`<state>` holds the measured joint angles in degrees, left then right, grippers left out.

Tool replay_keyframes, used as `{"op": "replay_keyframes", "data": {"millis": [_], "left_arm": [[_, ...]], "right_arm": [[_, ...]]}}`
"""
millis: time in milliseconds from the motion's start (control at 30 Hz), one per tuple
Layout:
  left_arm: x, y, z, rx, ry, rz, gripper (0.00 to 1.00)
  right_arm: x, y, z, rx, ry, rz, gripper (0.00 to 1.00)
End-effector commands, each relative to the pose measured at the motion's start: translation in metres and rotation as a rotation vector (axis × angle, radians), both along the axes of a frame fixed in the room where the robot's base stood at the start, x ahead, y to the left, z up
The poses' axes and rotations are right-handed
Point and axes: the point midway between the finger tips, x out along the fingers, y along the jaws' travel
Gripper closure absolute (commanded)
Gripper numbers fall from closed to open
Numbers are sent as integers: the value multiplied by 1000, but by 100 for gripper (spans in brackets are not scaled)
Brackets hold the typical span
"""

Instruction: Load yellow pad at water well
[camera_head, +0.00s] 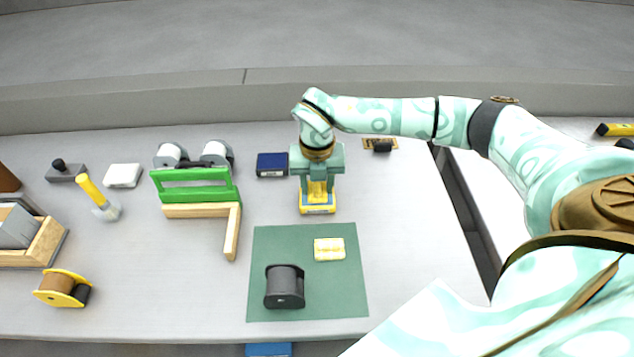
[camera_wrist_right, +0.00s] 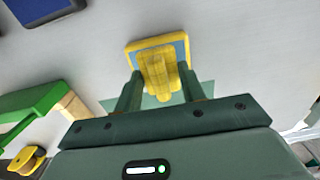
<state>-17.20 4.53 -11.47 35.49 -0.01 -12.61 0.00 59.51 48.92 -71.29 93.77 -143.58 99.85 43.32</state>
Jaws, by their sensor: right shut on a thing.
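My right gripper (camera_head: 317,182) is shut on a yellow piece (camera_head: 317,208) above or at the grey table, behind the green mat. In the right wrist view the two dark green fingers of the gripper (camera_wrist_right: 160,88) stand on either side of the yellow piece (camera_wrist_right: 158,66), which has a raised middle and a yellow rim around a blue-grey face. I cannot tell whether it touches the table. A pale yellow block (camera_head: 329,249) lies on the green mat (camera_head: 347,292). I cannot make out which thing is the water well. My left gripper is not in view.
A dark blue box (camera_head: 272,165) lies just left of the gripper. A green frame (camera_head: 196,188) with wooden bars stands farther left. A black spool (camera_head: 284,287) sits on the mat. The table right of the mat is clear.

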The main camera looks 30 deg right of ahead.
Motion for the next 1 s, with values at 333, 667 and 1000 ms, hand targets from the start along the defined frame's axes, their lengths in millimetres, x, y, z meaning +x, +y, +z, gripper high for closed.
{"op": "replay_keyframes", "data": {"millis": [333,667,1000], "left_arm": [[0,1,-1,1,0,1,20],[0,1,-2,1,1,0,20],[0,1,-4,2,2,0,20]], "right_arm": [[0,0,-2,0,0,0,78],[0,0,-6,0,0,0,78],[0,0,-10,0,0,0,78]]}}
